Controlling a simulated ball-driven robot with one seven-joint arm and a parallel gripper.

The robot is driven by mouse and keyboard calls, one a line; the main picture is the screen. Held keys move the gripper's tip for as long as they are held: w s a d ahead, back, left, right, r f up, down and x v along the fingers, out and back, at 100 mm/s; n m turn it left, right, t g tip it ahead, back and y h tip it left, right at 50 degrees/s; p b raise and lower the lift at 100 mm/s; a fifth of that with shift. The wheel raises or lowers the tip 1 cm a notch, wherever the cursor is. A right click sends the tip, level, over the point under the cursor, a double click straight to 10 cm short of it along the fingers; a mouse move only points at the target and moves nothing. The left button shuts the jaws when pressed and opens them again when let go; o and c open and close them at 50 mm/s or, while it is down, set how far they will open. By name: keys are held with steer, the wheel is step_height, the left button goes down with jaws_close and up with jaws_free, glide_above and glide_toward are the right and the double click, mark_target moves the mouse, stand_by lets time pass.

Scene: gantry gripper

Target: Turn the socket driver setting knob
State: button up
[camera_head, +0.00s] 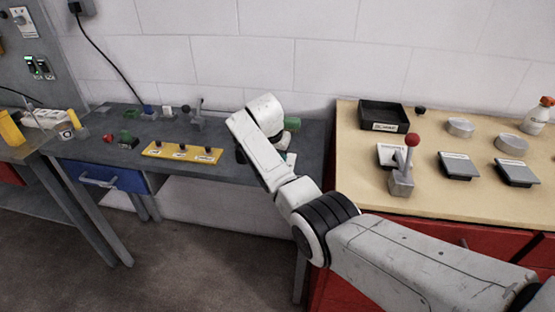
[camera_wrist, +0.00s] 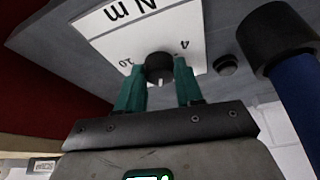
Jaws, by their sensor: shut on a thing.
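In the wrist view the dark round setting knob (camera_wrist: 158,62) sits on a white scale plate (camera_wrist: 206,42) marked "N m", "4" and "20". My gripper (camera_wrist: 158,75) has its two green fingers on either side of the knob, shut on it. In the head view my white arm reaches to the right part of the grey bench (camera_head: 215,160) and hides the knob and most of the gripper.
In the wrist view a black cylinder with a blue handle (camera_wrist: 292,85) stands close to the right, and a small black button (camera_wrist: 227,65) is nearby. In the head view a yellow panel (camera_head: 182,152) lies left and a red-knobbed lever (camera_head: 403,175) stands on the wooden table right.

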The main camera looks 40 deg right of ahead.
steer(key=shift+w+m+b, duration=0.15)
steer(key=shift+m+b, duration=0.3)
steer(key=shift+m, duration=0.25)
steer(key=shift+r+g+h, duration=0.1)
steer(key=shift+g+h, duration=0.2)
steer(key=o, duration=1)
steer(key=v, duration=1)
steer(key=shift+a+r+b, duration=0.1)
steer(key=shift+r+b, duration=0.25)
steer(key=shift+b, duration=0.05)
